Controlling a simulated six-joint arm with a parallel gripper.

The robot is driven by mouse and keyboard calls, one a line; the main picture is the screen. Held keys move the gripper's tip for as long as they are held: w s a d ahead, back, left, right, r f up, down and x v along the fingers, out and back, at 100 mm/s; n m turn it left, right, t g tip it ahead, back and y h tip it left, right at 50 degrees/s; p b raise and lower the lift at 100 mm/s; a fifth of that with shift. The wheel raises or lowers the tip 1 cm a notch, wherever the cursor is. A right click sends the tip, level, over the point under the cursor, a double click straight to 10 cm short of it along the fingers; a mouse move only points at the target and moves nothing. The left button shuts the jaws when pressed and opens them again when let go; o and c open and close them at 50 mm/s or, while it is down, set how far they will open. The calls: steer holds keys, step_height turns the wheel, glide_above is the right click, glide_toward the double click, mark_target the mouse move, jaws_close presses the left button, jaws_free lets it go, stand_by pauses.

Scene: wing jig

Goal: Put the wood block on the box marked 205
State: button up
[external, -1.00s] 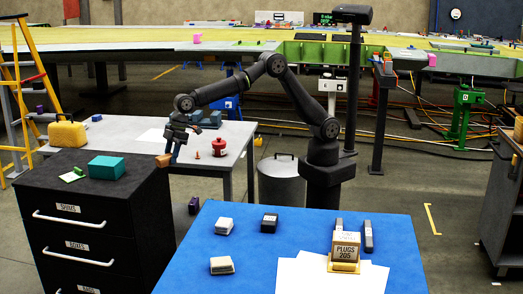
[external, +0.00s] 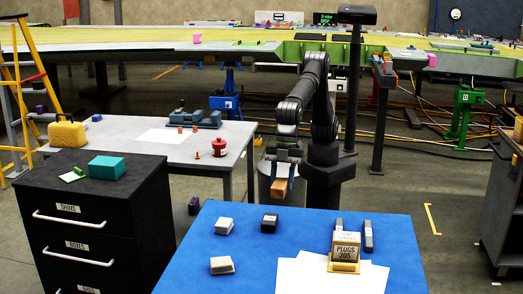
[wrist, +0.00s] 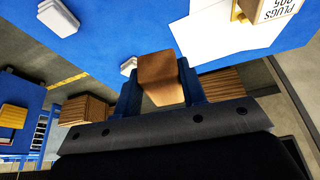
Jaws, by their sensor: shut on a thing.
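The wood block (external: 279,187) is a small brown piece held between the blue fingers of my gripper (external: 283,172). My gripper is shut on it and hangs in the air just beyond the far edge of the blue table. In the wrist view the wood block (wrist: 161,77) sits between both fingers. The box marked PLUGS 205 (external: 345,247) stands upright on the blue table, nearer and to the right of my gripper. A corner of this box (wrist: 268,10) shows at the top right of the wrist view.
White paper (external: 305,275) lies around the box. A black drawer cabinet (external: 95,220) stands left.

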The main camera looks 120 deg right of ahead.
steer(key=s+a+n, duration=0.1)
steer(key=s+a, duration=0.7)
glide_above(347, 234)
steer(key=d, duration=0.1)
steer(key=f, duration=0.5)
steer(key=shift+s+f, duration=0.3)
steer(key=shift+f, duration=0.1)
steer(key=shift+s+a+f, duration=0.1)
steer(key=shift+a+f, duration=0.05)
steer(key=shift+f, duration=1.95)
steer(key=shift+f, duration=0.1)
steer(key=o, duration=1)
